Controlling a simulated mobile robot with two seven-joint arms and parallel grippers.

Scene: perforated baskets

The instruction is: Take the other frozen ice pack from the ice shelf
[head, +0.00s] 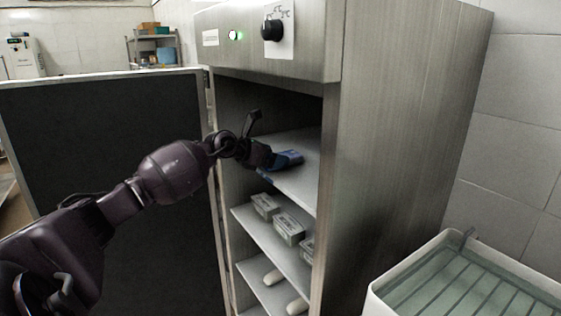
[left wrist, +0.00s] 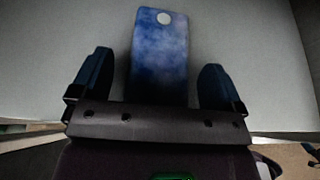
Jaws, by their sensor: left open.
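The blue ice pack (head: 289,158) lies on the upper shelf (head: 299,182) of the open steel cabinet. In the left wrist view the ice pack (left wrist: 160,58) is a flat, frosty blue slab with a round pale spot near its far end. My left gripper (head: 270,160) reaches into the cabinet at the ice pack. Its two fingers (left wrist: 154,80) are open, one on each side of the pack, with a gap on both sides. The near end of the pack is hidden behind the gripper body. My right gripper is not in view.
The cabinet door (head: 110,190) stands open on the left. Grey boxes (head: 289,228) sit on the shelf below, and pale rounded items (head: 273,277) on the lowest one. A white container (head: 420,277) with a ribbed, greenish interior stands at the lower right.

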